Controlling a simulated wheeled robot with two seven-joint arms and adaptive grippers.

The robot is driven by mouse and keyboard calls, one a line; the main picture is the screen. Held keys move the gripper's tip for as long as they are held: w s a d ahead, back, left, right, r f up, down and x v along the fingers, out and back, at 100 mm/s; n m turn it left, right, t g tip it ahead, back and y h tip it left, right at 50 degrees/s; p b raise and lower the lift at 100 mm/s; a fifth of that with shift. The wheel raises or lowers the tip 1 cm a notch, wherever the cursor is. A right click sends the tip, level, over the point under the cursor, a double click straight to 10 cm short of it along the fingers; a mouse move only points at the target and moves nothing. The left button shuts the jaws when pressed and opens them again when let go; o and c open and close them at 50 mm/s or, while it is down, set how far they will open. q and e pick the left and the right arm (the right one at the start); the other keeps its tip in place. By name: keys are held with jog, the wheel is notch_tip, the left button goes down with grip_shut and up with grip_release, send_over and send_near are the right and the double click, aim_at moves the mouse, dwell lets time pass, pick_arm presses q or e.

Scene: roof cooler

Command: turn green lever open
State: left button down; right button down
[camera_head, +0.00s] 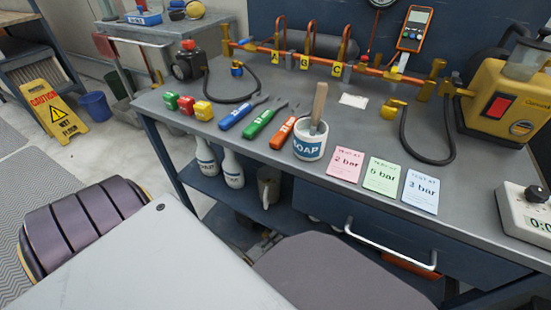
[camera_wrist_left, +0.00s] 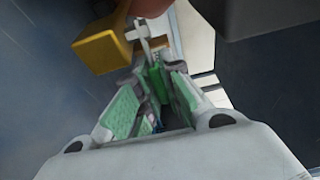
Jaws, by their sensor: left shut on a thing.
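My left gripper (camera_wrist_left: 158,88) shows only in the left wrist view, its two fingers with pale green pads closed around a green lever (camera_wrist_left: 155,78). A light grey cross-shaped piece (camera_wrist_left: 144,38) stands just beyond the lever. A yellow block-shaped part (camera_wrist_left: 101,50) is to the left of it, with a brown bar beside it. The fingers hide much of the lever, and its exact angle cannot be told. In the head view the gripper is hidden. A green-handled tool (camera_head: 261,123) lies on the bench between a blue one and an orange one. My right gripper is not in view.
The grey bench (camera_head: 340,115) carries copper pipework (camera_head: 340,64) at the back, a soap pot (camera_head: 311,143) with a brush, three coloured cards (camera_head: 384,175), a yellow machine (camera_head: 504,105) and small coloured blocks. A yellow caution sign (camera_head: 56,113) stands on the floor at left.

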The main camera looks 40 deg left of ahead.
pick_arm(q)
jog(key=shift+d, duration=0.1)
jog(key=c, duration=1.5)
grip_release()
jog(key=shift+s+a, duration=0.15)
jog(key=shift+s, duration=1.85)
jog(key=shift+s+a, duration=0.2)
jog(key=shift+s, duration=1.8)
jog(key=shift+s+a, duration=0.15)
jog(key=shift+s, duration=1.85)
jog(key=shift+c, duration=0.3)
